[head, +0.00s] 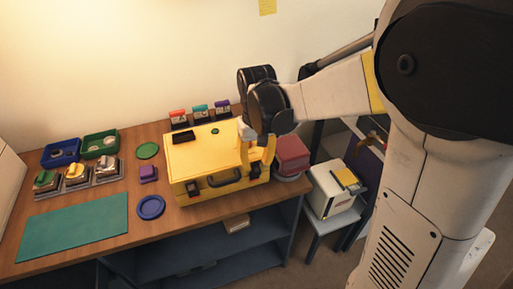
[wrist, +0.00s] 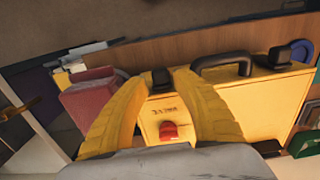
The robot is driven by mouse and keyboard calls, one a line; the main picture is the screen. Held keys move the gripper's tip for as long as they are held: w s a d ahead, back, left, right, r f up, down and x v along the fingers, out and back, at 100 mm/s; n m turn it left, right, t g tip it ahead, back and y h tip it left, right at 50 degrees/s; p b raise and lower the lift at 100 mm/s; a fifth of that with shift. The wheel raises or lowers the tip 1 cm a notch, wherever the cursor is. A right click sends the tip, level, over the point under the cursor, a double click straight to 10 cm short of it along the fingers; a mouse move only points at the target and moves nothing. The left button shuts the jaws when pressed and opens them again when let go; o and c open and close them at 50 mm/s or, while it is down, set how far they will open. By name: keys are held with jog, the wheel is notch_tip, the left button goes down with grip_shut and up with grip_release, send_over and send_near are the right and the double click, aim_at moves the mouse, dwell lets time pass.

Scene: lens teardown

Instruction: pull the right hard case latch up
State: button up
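The yellow hard case (head: 205,155) lies on the wooden table with its black handle (head: 224,180) on the front face. Its left latch (head: 192,188) is black, near the left front edge. The right latch (head: 254,171) is black, at the right front; it also shows in the wrist view (wrist: 162,78). My gripper (head: 257,162) has yellow fingers and reaches down over the right end of the case. In the wrist view my gripper (wrist: 164,76) has its fingertips apart, one on each side of the right latch. Whether they touch it is unclear.
A red box (head: 291,155) stands close to the right of the case. A purple block (head: 148,174) and a blue disc (head: 151,207) lie to its left. Green and blue bins (head: 100,144) and a teal mat (head: 75,227) are farther left. Small coloured-top items (head: 200,112) stand behind.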

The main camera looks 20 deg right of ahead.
aim_at(257, 169)
notch_tip(257, 169, up, 9)
jog(key=shift+r, duration=0.2)
dwell(0.4)
jog(key=s+t, duration=0.7)
jog(key=s, duration=0.6)
jog(key=shift+f, duration=0.2)
dwell(0.3)
